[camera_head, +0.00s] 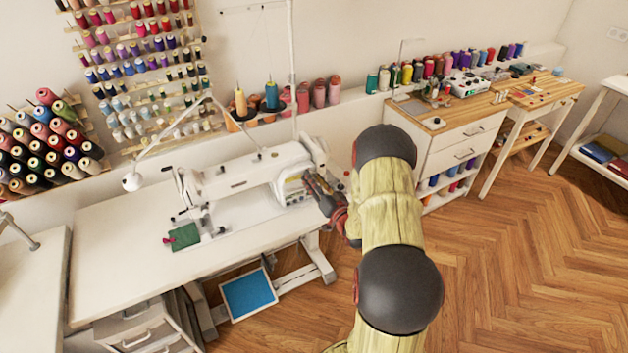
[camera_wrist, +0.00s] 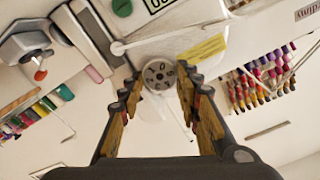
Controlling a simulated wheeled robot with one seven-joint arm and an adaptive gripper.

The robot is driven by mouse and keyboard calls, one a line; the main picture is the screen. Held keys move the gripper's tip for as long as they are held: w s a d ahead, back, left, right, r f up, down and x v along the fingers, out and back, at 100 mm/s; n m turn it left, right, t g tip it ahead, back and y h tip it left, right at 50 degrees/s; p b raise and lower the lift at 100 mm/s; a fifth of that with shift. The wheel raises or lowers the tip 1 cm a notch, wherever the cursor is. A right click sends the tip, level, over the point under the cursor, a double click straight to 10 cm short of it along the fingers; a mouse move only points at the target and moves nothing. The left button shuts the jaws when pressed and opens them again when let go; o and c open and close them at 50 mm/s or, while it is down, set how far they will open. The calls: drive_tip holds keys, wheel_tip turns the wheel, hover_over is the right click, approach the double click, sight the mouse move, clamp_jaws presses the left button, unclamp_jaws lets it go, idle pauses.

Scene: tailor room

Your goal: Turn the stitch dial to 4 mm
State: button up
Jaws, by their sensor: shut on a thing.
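The white sewing machine (camera_head: 245,180) stands on the pale sewing table (camera_head: 110,235). In the wrist view the stitch dial (camera_wrist: 158,74) is a small round light disc with dark digits, and it sits between my fingertips. The digits are too small to read surely, so I cannot tell its setting. My gripper (camera_wrist: 157,84) is shut on the dial, one finger on each side of it. In the head view my gripper (camera_head: 316,188) is at the right end of the machine, and the dial is hidden there.
A green cloth piece (camera_head: 183,236) lies near the needle end. A thread stand pole (camera_head: 293,65) rises behind the machine. A white cabinet (camera_head: 440,145) with a wooden top stands to the right. Wooden floor (camera_head: 510,240) is free at right.

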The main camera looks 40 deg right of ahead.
drive_tip(key=shift+d+m, duration=0.1)
drive_tip(key=shift+m, duration=1.6)
drive_tip(key=o, duration=1.1)
drive_tip(key=shift+o, duration=0.3)
drive_tip(key=shift+s, duration=0.1)
drive_tip(key=v, duration=1.1)
drive_tip(key=shift+s, duration=0.4)
drive_tip(key=shift+f, duration=0.15)
